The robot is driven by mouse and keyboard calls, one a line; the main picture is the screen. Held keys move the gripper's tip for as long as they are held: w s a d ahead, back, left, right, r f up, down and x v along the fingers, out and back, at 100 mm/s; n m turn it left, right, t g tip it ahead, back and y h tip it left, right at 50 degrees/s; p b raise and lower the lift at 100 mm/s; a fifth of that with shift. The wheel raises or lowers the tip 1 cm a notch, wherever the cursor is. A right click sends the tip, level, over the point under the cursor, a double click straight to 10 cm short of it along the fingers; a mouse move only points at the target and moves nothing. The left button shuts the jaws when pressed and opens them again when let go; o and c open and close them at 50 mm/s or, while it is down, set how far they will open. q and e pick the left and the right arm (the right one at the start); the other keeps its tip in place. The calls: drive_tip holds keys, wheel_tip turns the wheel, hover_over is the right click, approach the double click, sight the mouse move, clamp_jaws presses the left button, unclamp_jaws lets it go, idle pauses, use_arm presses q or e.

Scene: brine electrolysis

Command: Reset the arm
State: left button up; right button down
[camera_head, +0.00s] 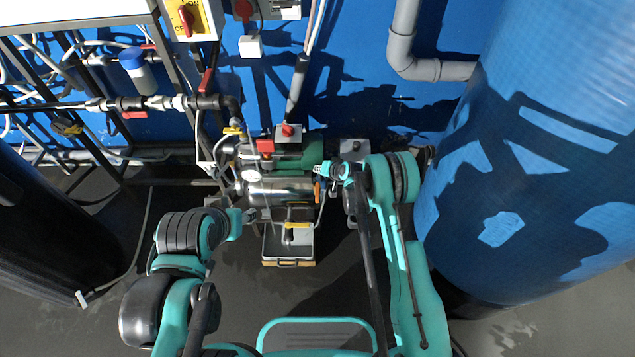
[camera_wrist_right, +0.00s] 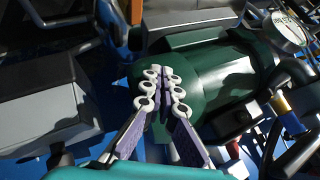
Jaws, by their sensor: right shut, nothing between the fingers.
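My right arm reaches in on the right of the head view. Its gripper (camera_head: 323,170) is beside the green motor (camera_head: 288,157). In the right wrist view the fingers of the right gripper (camera_wrist_right: 163,80) are together and empty, in front of the green motor body (camera_wrist_right: 228,78). I cannot tell whether they touch it. My left arm reaches in from the left, and its gripper (camera_head: 250,215) is small, near the lower left of the silver cylinder (camera_head: 280,192). Its finger state is unclear.
A tray (camera_head: 289,263) sits on the floor below the pump. A large blue tank (camera_head: 540,150) stands close to my right arm, and a dark tank (camera_head: 40,240) is at left. Pipes and valves (camera_head: 130,104) line the blue wall. A grey box (camera_wrist_right: 45,100) is at left.

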idle(0.5)
drive_tip(key=s+d+r+h, duration=0.1)
drive_tip(key=s+d+r, duration=0.2)
drive_tip(key=r, duration=0.7)
drive_tip(key=s+d+r, duration=0.3)
drive_tip(key=s+r, duration=0.1)
drive_tip(key=r, duration=0.6)
drive_tip(key=s+d+r+h, duration=0.1)
drive_tip(key=s+d+r, duration=0.2)
drive_tip(key=r, duration=0.7)
drive_tip(key=s+d+r+n+h, duration=0.1)
drive_tip(key=s+d+r, duration=0.1)
drive_tip(key=s+r, duration=0.35)
drive_tip(key=s+d+r+h, duration=0.1)
drive_tip(key=s+d+r, duration=0.1)
drive_tip(key=s, duration=0.6)
drive_tip(key=s+d+f+h, duration=0.1)
drive_tip(key=s+d, duration=0.3)
drive_tip(key=s, duration=1.1)
drive_tip(key=shift+s+d+f+n, duration=0.2)
drive_tip(key=shift+s+f+n, duration=0.05)
drive_tip(key=shift+s+n, duration=0.15)
